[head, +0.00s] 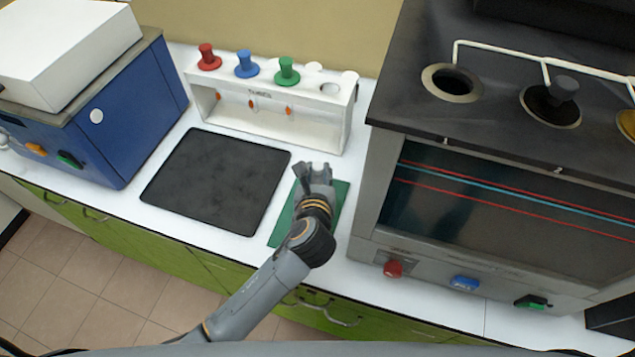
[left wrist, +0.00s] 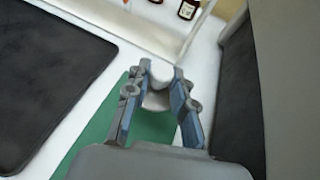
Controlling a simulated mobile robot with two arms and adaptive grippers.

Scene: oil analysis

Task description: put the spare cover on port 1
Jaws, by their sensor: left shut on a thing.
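My left gripper (head: 314,168) is over the green mat (head: 339,197), in front of the white rack. In the left wrist view the gripper (left wrist: 157,84) is shut on a small pale, rounded piece (left wrist: 157,101), which looks like the spare cover; the fingers hide its sides. The dark-topped bath at right has a leftmost round port (head: 452,83) that is uncovered, with a dark hole inside a metal ring. I cannot read a number on it. The middle port (head: 551,117) holds a black knobbed cover (head: 564,89). My right gripper is out of view.
The white rack (head: 341,121) holds red, blue and green knobbed pieces and has an empty hole at right. A black tray (head: 214,178) lies left of the mat. A blue machine (head: 120,120) stands at far left. A white rail (head: 500,51) runs behind the ports.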

